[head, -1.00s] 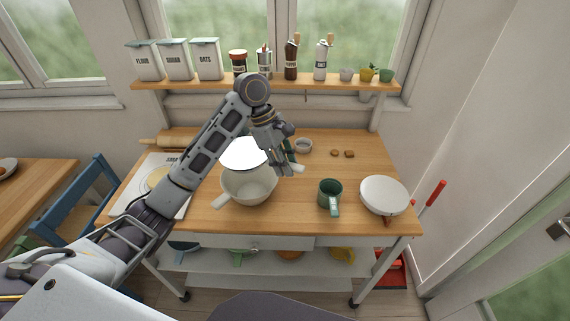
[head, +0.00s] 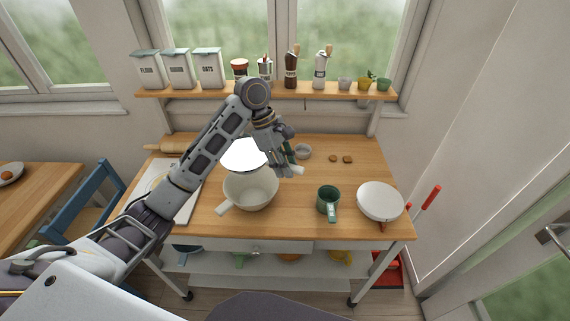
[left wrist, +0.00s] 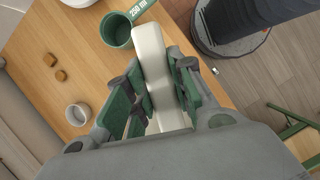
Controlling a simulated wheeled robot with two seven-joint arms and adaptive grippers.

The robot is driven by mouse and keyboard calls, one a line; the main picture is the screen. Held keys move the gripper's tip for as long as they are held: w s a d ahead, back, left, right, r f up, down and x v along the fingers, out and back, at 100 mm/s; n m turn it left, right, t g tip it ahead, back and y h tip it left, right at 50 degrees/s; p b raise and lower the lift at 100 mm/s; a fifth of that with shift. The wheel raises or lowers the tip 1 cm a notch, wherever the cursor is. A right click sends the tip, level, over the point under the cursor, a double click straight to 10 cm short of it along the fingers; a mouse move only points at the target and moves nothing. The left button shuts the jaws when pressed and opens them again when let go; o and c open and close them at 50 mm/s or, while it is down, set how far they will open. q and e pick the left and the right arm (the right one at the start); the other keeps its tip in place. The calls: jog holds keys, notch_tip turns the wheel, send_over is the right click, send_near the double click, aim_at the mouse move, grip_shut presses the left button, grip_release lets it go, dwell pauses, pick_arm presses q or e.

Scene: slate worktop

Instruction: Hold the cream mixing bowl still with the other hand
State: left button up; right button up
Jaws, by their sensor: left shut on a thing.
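The cream mixing bowl (head: 250,192) stands upright on the worktop, left of the middle in the head view. One light handle (head: 223,209) sticks out at its near left. My left gripper (head: 286,167) reaches over the bowl to its far right side and is shut on the opposite handle (head: 298,170). In the left wrist view that cream handle (left wrist: 150,45) lies between the green finger pads of my left gripper (left wrist: 157,92). A bright white rounded shape (head: 244,153) shows behind the bowl; I cannot tell what it is. My right gripper is not in view.
A green measuring cup (head: 328,199) and a white round pan (head: 380,201) stand to the right. A small grey bowl (head: 303,151) and small brown pieces (head: 340,159) lie farther back. A mat (head: 180,200) and a rolling pin (head: 172,148) lie left. A shelf (head: 300,92) spans the back.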

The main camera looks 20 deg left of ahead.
pick_arm(q)
jog(key=shift+r+p, duration=1.05)
jog(key=shift+r, duration=3.85)
